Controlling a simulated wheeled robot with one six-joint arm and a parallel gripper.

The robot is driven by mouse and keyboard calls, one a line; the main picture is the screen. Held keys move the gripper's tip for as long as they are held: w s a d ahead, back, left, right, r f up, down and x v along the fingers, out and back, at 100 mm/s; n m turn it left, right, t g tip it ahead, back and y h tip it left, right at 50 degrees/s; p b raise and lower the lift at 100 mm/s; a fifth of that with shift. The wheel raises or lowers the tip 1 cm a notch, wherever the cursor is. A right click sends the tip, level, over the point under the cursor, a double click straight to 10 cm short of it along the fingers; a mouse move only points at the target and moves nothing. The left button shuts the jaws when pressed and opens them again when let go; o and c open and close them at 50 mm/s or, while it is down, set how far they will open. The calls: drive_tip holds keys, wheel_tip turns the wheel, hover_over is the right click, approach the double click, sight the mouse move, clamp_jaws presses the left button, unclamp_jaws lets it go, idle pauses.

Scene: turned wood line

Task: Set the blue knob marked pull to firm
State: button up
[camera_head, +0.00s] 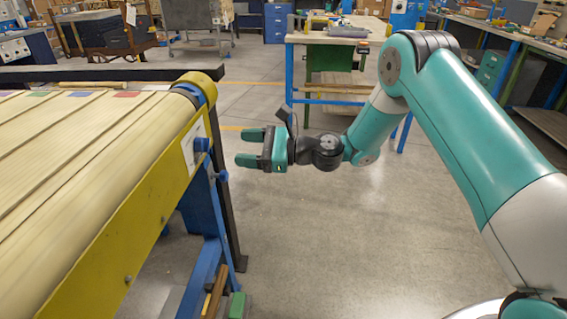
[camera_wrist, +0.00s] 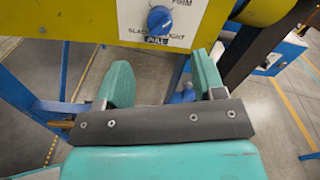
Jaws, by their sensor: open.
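The blue knob (camera_wrist: 159,19) sits on a white plate (camera_wrist: 127,18) fixed to the yellow side rail of the conveyor. Print on the plate reads FIRM above the knob, with what looks like SLACK and TIGHT below on either side. The knob's pointer direction is unclear. In the head view the knob (camera_head: 201,145) projects from the rail's end. My gripper (camera_head: 240,147) is open and empty, to the right of the knob with a gap between. Its two teal fingers (camera_wrist: 161,72) point toward the panel, below the knob.
A second blue knob (camera_head: 221,176) sticks out lower down, near the blue conveyor leg (camera_head: 208,235). The wood-topped conveyor (camera_head: 75,150) fills the left. A workbench (camera_head: 335,35) stands behind my arm. The floor (camera_head: 300,240) below my gripper is clear.

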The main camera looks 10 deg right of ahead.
drive_tip(key=b+v, duration=0.8)
drive_tip(key=b, duration=1.7)
drive_tip(key=shift+d, duration=0.25)
drive_tip(key=shift+s, duration=0.1)
